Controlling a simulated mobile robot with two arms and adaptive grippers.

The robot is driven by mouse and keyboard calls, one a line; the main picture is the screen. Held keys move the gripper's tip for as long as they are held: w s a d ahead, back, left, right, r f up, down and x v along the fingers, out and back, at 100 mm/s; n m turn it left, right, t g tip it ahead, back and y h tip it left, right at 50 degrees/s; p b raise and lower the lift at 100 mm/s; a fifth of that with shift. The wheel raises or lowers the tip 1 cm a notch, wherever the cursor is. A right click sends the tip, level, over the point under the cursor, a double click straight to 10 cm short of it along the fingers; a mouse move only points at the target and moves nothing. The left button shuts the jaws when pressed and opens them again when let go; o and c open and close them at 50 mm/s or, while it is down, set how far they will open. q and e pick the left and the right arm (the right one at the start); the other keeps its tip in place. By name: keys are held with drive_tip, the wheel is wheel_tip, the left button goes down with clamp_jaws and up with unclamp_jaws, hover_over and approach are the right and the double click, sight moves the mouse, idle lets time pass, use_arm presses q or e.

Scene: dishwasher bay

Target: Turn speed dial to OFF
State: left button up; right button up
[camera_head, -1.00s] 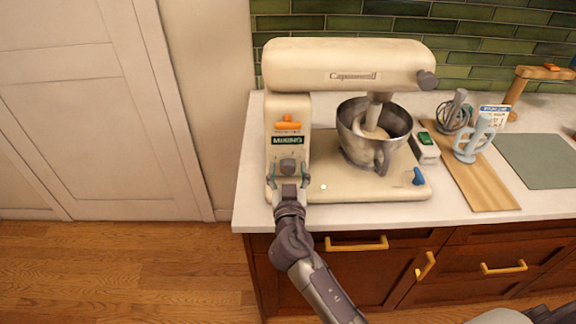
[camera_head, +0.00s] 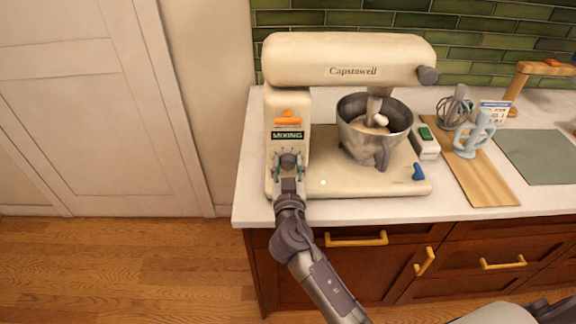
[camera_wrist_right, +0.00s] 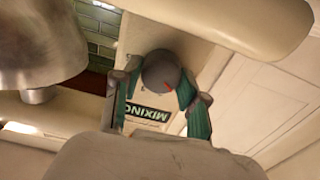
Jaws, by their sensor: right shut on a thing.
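The grey speed dial (camera_head: 289,160) is on the front of the cream stand mixer (camera_head: 345,62), below a green MIXING display (camera_head: 287,135). My right gripper (camera_head: 288,170) is shut on the dial, with a finger on each side. In the right wrist view the dial (camera_wrist_right: 162,72) sits between the green-padded fingers (camera_wrist_right: 160,97), and a red mark shows on its face. Dial position labels cannot be read. My left gripper is not in view.
A steel bowl (camera_head: 360,140) with pale contents stands under the mixer head. An orange lever (camera_head: 287,118) is above the display and a blue knob (camera_head: 418,172) on the base. A wooden board (camera_head: 484,187) and grey-green mat (camera_head: 545,160) lie to the right.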

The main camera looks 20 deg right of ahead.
drive_tip(key=n+b, duration=0.1)
drive_tip(key=n, duration=0.2)
drive_tip(key=shift+a+f, duration=0.1)
drive_tip(key=shift+n, duration=1.9)
drive_tip(key=o, duration=1.1)
drive_tip(key=shift+b, duration=0.3)
drive_tip(key=shift+s+a, duration=0.15)
drive_tip(key=shift+s, duration=0.2)
drive_tip(key=v, duration=1.1)
drive_tip(key=shift+s, duration=0.1)
